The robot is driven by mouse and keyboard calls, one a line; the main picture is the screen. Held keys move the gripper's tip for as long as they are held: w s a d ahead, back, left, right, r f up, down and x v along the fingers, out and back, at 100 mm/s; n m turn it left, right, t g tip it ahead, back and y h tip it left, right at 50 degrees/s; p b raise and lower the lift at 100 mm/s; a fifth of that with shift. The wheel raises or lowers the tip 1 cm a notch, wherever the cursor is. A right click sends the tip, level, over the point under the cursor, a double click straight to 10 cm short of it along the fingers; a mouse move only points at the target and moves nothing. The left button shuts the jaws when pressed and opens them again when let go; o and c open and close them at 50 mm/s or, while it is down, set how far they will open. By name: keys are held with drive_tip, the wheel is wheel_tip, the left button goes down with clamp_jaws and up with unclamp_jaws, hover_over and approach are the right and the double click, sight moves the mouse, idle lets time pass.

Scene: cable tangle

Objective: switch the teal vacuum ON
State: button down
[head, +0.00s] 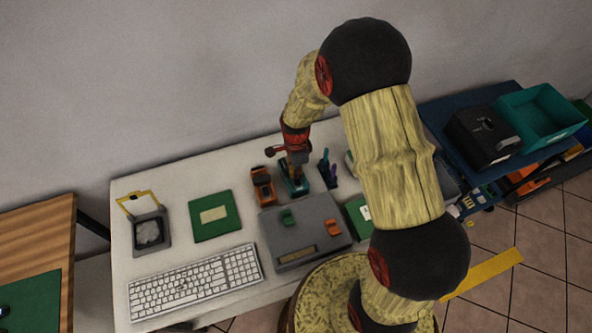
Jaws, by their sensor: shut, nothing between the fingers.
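A small teal thing (294,188) stands near the back edge of the white table, just left of a dark holder. It may be the teal vacuum, but it is too small to tell, and no switch on it can be made out. My gripper (296,175) is shut and empty, pointing down right at the teal thing and covering part of its top. I cannot tell whether they touch. A similar orange thing (262,186) stands just to its left.
In front is a grey box (290,245) with green and orange parts on top. A keyboard (195,282), a green board (215,214) and a yellow-framed device (148,228) lie left. A dark holder with pens (328,172) stands close right. My arm hides the table's right part.

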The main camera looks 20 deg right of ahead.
drive_tip(key=shift+f, duration=0.1)
drive_tip(key=shift+w+f, duration=0.2)
drive_tip(key=shift+f, duration=0.25)
drive_tip(key=shift+s, duration=0.2)
drive_tip(key=shift+s+r, duration=0.1)
drive_tip(key=shift+s, duration=0.6)
drive_tip(key=shift+w+d+r+p, duration=0.1)
drive_tip(key=shift+r+p, duration=0.2)
drive_tip(key=shift+p, duration=0.15)
wheel_tip(320, 180, up, 13)
drive_tip(key=w+p, duration=0.2)
drive_tip(key=p, duration=0.1)
drive_tip(key=shift+w+r, duration=0.2)
